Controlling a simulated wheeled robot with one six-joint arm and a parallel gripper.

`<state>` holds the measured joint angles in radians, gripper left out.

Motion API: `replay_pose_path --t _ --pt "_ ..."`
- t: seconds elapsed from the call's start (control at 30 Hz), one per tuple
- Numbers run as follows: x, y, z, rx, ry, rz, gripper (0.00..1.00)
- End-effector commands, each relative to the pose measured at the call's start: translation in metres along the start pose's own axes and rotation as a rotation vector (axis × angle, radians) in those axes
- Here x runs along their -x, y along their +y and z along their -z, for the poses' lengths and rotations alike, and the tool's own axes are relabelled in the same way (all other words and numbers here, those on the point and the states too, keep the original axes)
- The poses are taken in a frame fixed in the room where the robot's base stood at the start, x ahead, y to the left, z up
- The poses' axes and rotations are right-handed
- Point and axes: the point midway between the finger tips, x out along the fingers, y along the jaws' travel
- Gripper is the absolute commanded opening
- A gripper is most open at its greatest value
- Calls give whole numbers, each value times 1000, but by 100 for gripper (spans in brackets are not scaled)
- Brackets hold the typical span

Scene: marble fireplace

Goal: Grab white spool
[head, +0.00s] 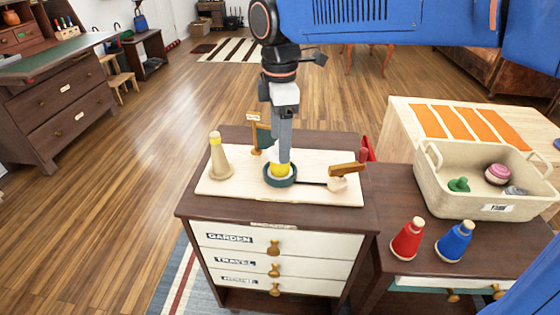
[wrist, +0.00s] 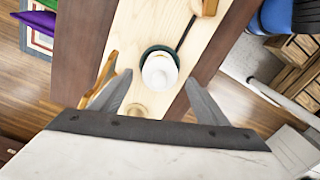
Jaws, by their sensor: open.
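A spool (wrist: 160,74) with a rounded white top stands in a dark green ring-shaped dish in the wrist view. In the head view the spool (head: 281,170) shows a yellow side, and my gripper partly hides it. The dish (head: 281,183) rests on a pale board. My gripper (head: 283,155) points down directly above the spool, open. In the wrist view my gripper (wrist: 155,95) has one finger on each side, with the spool just beyond the tips and apart from them. Whether the tips are level with it is unclear.
A cream cone with a yellow top (head: 219,160) stands left on the board (head: 240,190). A wooden-handled tool (head: 346,171) lies right. Red (head: 408,241) and blue (head: 454,243) cones stand near a basket (head: 455,207) holding several spools. A small wooden stand (head: 256,135) rises behind.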

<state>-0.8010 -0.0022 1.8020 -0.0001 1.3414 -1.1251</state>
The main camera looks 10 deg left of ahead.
Motion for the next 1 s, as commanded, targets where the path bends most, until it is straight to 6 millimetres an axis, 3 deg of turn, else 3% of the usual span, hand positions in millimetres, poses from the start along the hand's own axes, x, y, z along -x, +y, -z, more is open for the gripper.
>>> replay_pose_path --t 0.17,0.43,0.67,1.0 --pt "-16 0 0 0 0 0 68" --pt "-18 0 0 0 0 0 68" --pt "-18 0 0 0 0 0 13" --pt "-11 1 0 0 1 -2 10"
